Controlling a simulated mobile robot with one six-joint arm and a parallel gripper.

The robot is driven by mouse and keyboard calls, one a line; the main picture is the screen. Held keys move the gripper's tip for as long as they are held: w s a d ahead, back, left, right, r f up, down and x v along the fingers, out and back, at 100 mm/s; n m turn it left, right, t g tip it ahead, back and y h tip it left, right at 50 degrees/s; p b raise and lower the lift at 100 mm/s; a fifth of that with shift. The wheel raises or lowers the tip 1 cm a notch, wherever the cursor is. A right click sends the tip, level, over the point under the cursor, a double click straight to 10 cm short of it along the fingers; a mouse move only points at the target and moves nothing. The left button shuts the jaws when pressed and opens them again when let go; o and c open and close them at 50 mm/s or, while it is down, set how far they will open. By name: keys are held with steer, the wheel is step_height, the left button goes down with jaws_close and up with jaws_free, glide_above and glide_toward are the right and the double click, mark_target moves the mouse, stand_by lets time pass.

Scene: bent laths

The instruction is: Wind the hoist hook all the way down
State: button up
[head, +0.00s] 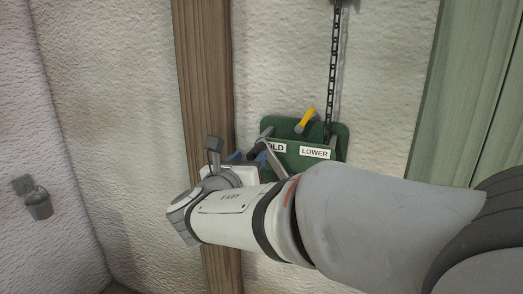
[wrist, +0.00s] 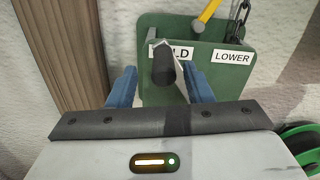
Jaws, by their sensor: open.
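A green hoist box (head: 340,135) is fixed to the wall beside a wooden post, with labels reading LOWER (head: 314,153) and, partly covered, HOLD (wrist: 187,51). A yellow-handled lever (head: 306,120) tilts up from it; the lever also shows in the wrist view (wrist: 208,12). A chain (head: 333,70) runs down behind the box's right side. A crank with a black grip (wrist: 163,67) sticks out toward my gripper (wrist: 161,88). My gripper is open, its blue fingers on either side of the grip with gaps showing. I cannot see the hook.
A wooden post (head: 204,80) stands left of the box. A green panelled surface (head: 470,90) is at the right. A grey fitting (head: 37,202) is on the left wall. A round green object (wrist: 302,140) shows at the wrist view's lower right.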

mark_target(258, 150)
steer(key=x, duration=0.5)
steer(key=shift+w+d, duration=0.3)
steer(key=shift+w, duration=0.05)
steer(key=shift+f, duration=0.1)
jaws_close()
